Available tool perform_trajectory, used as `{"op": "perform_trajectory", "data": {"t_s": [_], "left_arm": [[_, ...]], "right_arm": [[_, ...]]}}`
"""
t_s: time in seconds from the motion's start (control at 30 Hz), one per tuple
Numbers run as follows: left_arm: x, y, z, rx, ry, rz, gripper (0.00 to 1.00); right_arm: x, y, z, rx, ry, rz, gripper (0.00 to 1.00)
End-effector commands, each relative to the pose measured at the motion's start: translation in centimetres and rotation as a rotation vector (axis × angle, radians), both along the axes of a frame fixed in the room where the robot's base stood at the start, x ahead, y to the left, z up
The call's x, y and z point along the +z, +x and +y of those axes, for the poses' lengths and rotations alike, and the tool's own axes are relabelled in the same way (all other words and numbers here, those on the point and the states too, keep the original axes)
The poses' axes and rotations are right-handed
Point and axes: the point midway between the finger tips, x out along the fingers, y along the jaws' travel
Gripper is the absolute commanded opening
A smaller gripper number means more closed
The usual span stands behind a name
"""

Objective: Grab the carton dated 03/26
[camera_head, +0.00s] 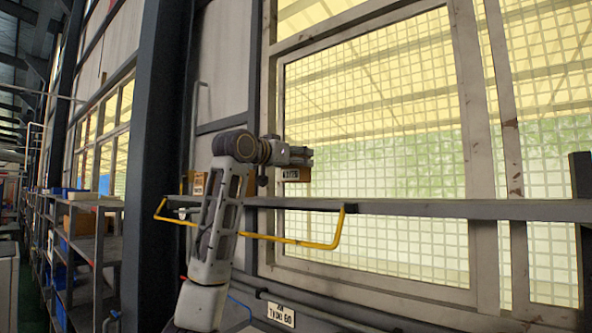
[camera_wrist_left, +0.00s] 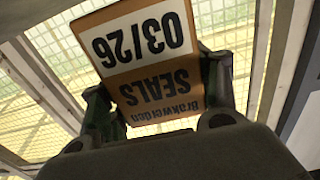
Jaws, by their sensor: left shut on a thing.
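A brown carton with a white label (camera_head: 291,174) is at my left gripper (camera_head: 304,158) in the head view, above the grey rail. The wrist view shows this carton (camera_wrist_left: 155,90) close up, with 03/26, SEALS and Brakwerden printed upside down in the picture. The dark fingers of the left gripper (camera_wrist_left: 160,97) are shut on its two sides. In the head view the label is too small to read surely. My right gripper is not in view.
A second brown carton (camera_head: 199,183) with a white label shows behind my left arm. A grey rail (camera_head: 430,208) and a yellow bar (camera_head: 290,241) cross near the arm. Wire-mesh windows stand behind. Shelving (camera_head: 85,245) with blue bins is at the far left.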

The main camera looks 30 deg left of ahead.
Motion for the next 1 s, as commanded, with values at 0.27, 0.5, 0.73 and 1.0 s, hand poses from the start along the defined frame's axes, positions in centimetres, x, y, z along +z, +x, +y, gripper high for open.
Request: {"op": "perform_trajectory", "data": {"t_s": [0.27, 0.5, 0.73, 1.0], "left_arm": [[3.1, -0.1, 0.0, 0.000, -0.001, -0.003, 0.30], [4.8, -0.1, 0.0, 0.000, 0.000, -0.003, 0.30], [5.6, -0.1, 0.0, 0.001, 0.000, -0.002, 0.30], [5.6, -0.1, 0.0, 0.001, 0.000, -0.002, 0.30]], "right_arm": [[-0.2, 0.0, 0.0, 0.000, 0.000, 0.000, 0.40], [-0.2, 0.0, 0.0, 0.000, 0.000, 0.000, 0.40], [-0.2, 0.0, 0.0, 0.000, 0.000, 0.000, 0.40], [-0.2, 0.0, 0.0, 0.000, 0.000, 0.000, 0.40]]}}
